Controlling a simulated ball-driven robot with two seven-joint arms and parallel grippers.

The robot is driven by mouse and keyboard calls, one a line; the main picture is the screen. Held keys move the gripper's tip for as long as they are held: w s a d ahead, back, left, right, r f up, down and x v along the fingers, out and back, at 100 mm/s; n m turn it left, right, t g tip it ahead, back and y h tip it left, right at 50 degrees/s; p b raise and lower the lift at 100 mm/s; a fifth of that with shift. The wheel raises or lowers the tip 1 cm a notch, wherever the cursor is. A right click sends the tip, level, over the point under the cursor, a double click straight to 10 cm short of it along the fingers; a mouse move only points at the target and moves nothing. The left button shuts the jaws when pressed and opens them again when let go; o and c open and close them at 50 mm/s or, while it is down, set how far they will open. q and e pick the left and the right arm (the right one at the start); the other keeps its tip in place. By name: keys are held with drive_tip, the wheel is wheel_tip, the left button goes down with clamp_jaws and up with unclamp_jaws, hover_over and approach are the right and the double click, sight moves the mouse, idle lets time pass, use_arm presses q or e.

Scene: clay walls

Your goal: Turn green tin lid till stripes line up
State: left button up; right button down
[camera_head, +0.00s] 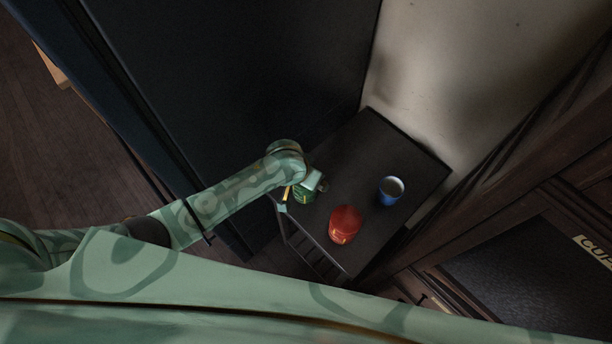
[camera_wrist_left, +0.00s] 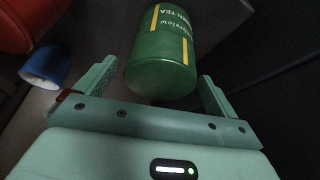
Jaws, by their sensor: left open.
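The green tin (camera_head: 306,196) stands on the small dark table near its left edge, partly hidden by my left gripper (camera_head: 303,190) in the head view. In the left wrist view the green tin (camera_wrist_left: 165,62) shows pale upside-down lettering and two yellow stripes. The stripes appear side by side, offset from each other. My left gripper (camera_wrist_left: 158,76) is open, with one finger on each side of the tin's near end and visible gaps. My right gripper is not in view.
A red tin (camera_head: 345,225) stands in front of the green tin, and a blue mug (camera_head: 391,191) stands to its right. A dark panel rises behind on the left, and a pale wall (camera_head: 455,75) behind on the right. The table's back part is clear.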

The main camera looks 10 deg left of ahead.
use_arm(q)
drive_tip(key=c, duration=1)
drive_tip(key=shift+c, duration=0.2)
drive_tip(key=shift+r+p, duration=0.2)
drive_tip(key=shift+p, duration=0.35)
